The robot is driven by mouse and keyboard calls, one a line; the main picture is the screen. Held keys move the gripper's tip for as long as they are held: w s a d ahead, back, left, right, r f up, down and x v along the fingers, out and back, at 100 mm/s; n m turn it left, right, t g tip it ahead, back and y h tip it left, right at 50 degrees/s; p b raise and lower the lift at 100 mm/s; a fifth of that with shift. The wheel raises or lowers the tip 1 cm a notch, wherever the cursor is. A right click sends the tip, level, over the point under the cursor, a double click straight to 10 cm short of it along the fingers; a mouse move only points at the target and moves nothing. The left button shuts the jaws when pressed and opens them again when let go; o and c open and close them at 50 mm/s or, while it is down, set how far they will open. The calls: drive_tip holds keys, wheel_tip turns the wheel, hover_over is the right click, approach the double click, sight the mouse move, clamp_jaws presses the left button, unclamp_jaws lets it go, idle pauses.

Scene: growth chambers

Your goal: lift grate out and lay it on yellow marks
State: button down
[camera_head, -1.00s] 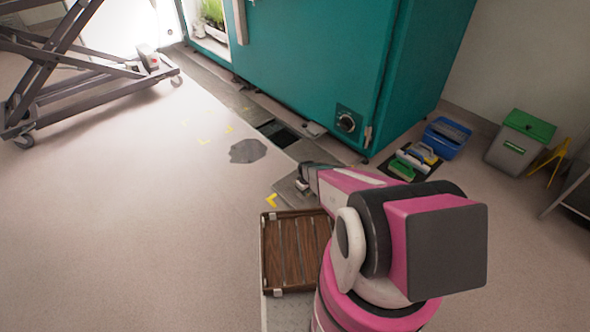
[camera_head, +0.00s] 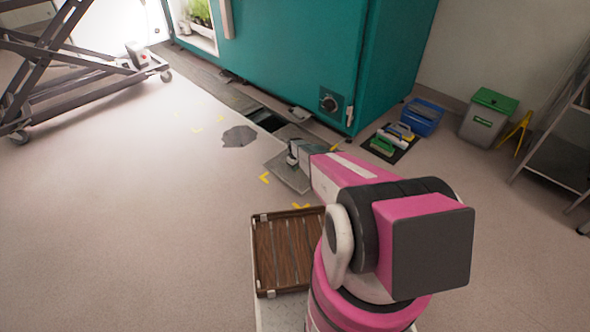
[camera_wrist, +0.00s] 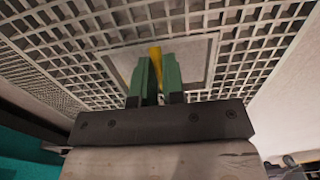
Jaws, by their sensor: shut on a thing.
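The grey grate (camera_head: 289,178) is at the end of my arm, in front of the teal chamber and at the near side of the floor channel. My gripper (camera_head: 293,152) is over it. In the wrist view the grate's lattice (camera_wrist: 240,45) fills the upper part. The green fingers of my gripper (camera_wrist: 157,75) are shut on its yellow handle (camera_wrist: 155,56). Whether the grate touches the floor cannot be told. Yellow marks show on the floor: a corner (camera_head: 265,177) left of the grate, another (camera_head: 301,206) nearer me, and fainter ones (camera_head: 197,130) farther left.
A dark opening (camera_head: 267,120) lies in the channel before the teal chamber (camera_head: 285,50). A dark patch (camera_head: 239,136) is on the floor left of it. A mat with cleaning tools (camera_head: 390,143), blue crate (camera_head: 422,118) and green-lidded bin (camera_head: 488,118) stand right.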

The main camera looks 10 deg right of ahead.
drive_tip(key=shift+f, duration=4.45)
drive_tip(key=c, duration=1.1)
unclamp_jaws()
wheel_tip(320, 180, up, 11)
drive_tip(key=s+r+m, duration=0.2)
drive_tip(key=s+r, duration=1)
drive_tip(key=r, duration=0.2)
drive_tip(key=s+r+m, duration=0.2)
drive_tip(key=s+r, duration=1.1)
drive_tip(key=r, duration=0.1)
drive_tip(key=s+r+m, duration=0.3)
drive_tip(key=s+r, duration=0.9)
drive_tip(key=r, duration=0.2)
drive_tip(key=shift+s+r, duration=0.15)
